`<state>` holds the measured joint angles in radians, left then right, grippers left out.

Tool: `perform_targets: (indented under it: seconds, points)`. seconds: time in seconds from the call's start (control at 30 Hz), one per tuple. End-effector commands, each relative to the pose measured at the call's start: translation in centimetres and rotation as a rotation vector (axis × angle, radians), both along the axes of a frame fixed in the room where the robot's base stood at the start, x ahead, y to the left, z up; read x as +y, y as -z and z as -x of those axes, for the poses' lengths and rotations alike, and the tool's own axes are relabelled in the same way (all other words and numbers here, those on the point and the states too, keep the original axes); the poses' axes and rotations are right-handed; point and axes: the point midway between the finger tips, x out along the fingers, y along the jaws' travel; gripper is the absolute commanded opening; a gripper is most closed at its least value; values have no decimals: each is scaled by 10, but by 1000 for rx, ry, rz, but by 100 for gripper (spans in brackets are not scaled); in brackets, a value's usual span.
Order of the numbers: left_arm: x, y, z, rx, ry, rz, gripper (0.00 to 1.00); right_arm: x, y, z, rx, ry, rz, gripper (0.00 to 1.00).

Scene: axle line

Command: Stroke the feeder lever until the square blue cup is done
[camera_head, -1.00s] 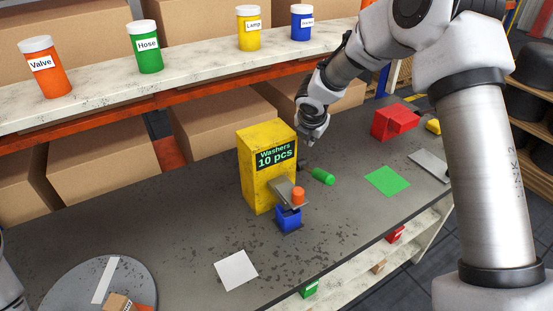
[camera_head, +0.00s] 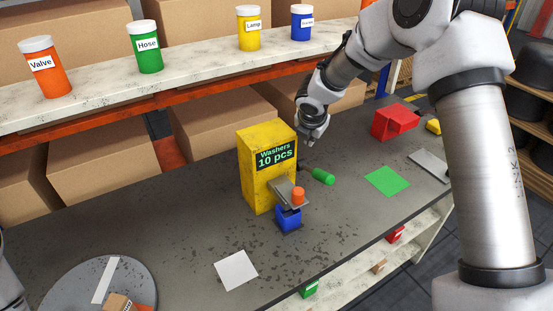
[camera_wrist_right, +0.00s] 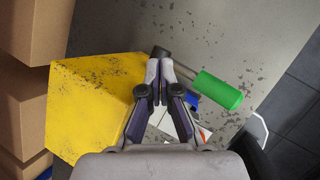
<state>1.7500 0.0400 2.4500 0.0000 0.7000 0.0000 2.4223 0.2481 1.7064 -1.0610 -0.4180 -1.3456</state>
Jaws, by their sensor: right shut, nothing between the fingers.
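The feeder is a yellow box (camera_head: 255,180) labelled "Washers 10 pcs", standing on the dark bench. Its lever has a green handle (camera_head: 323,176) on a dark rod, sticking out on the box's right side. The square blue cup (camera_head: 288,219) stands under the grey chute (camera_head: 287,191), which has an orange piece (camera_head: 298,196) at its end. The cup's inside is hidden. My right gripper (camera_head: 311,138) is above and behind the lever. In the right wrist view its fingertips (camera_wrist_right: 160,66) are together and empty, near the lever's green handle (camera_wrist_right: 217,90); contact cannot be told. My left gripper is out of view.
A red box (camera_head: 394,122), a yellow piece (camera_head: 433,126) and a green mat (camera_head: 387,181) are at the bench's right. A white square (camera_head: 236,270) lies in front. A round grey plate (camera_head: 75,291) is at lower left. Labelled jars stand on the shelf (camera_head: 190,62) behind.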

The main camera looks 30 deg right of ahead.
Motion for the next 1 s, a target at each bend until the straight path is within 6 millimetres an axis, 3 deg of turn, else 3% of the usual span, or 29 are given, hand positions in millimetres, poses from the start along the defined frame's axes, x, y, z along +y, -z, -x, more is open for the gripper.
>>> perform_targets:
  seconds: [0.43,0.57,0.67,1.0]
  points:
    - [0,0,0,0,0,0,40,0,0,0,-1,4,-2,0]
    - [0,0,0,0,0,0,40,0,0,0,-25,89,-39,0]
    - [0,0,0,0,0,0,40,0,0,1,-71,274,-126,0]
    - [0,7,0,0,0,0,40,3,-16,-6,-309,1193,-576,0]
